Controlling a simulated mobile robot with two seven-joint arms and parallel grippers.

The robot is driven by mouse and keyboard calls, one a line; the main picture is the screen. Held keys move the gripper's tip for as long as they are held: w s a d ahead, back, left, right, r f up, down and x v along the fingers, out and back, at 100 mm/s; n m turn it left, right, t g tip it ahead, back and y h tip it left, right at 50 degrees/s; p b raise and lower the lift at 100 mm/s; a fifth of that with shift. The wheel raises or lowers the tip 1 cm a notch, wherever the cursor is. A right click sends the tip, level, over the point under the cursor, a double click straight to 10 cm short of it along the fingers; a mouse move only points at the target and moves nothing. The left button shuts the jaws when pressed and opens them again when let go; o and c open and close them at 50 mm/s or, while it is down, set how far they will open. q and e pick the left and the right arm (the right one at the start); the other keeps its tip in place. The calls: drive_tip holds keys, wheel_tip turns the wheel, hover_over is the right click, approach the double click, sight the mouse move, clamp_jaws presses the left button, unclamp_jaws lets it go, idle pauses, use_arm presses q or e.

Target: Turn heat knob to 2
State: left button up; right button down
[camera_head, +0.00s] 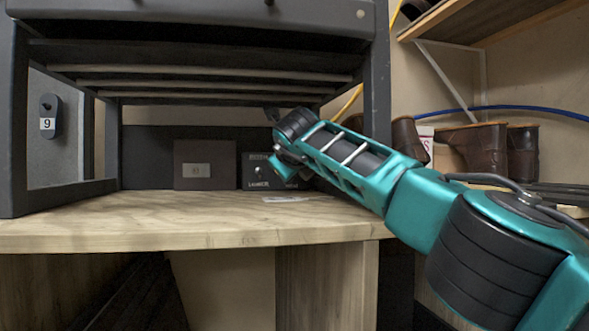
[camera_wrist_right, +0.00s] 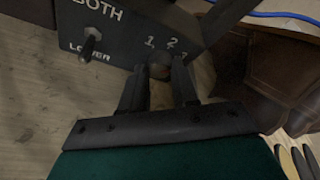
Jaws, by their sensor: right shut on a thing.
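The dark control panel (camera_head: 256,174) stands at the back of the wooden shelf, right of a brown box, partly covered by my right arm. In the right wrist view the panel (camera_wrist_right: 115,50) shows the words BOTH and LOWER, a toggle switch (camera_wrist_right: 90,44) and the numbers 1, 2 and 3. The round heat knob (camera_wrist_right: 160,67) is below these numbers. My right gripper (camera_wrist_right: 159,80) is shut on the knob, with one finger on each side of it. In the head view my right gripper (camera_head: 280,163) is in front of the panel. The knob's pointer cannot be made out. My left gripper is out of view.
A brown box (camera_head: 207,166) stands left of the panel. A flat label (camera_head: 286,199) lies on the wooden shelf (camera_head: 180,225). A dark frame (camera_head: 376,80) encloses the space, with a rack of bars above. Brown boots (camera_head: 470,148) stand at the right.

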drive_tip(key=shift+n, duration=0.5)
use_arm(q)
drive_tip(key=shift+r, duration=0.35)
use_arm(e)
drive_tip(key=shift+a+n+t+h, duration=0.1)
drive_tip(key=shift+n+t+h, duration=0.2)
drive_tip(key=shift+n+h, duration=0.25)
drive_tip(key=c, duration=0.8)
unclamp_jaws()
drive_tip(key=shift+c, duration=0.2)
drive_tip(key=shift+s, duration=0.3)
drive_tip(key=b+v, duration=0.3)
drive_tip(key=v, duration=0.1)
drive_tip(key=shift+s+f, duration=0.1)
drive_tip(key=shift+s, duration=0.05)
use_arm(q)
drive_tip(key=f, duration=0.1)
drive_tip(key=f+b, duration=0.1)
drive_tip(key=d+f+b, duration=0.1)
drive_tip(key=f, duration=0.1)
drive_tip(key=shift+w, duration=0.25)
use_arm(e)
drive_tip(key=v, duration=0.8)
drive_tip(key=shift+r, duration=0.2)
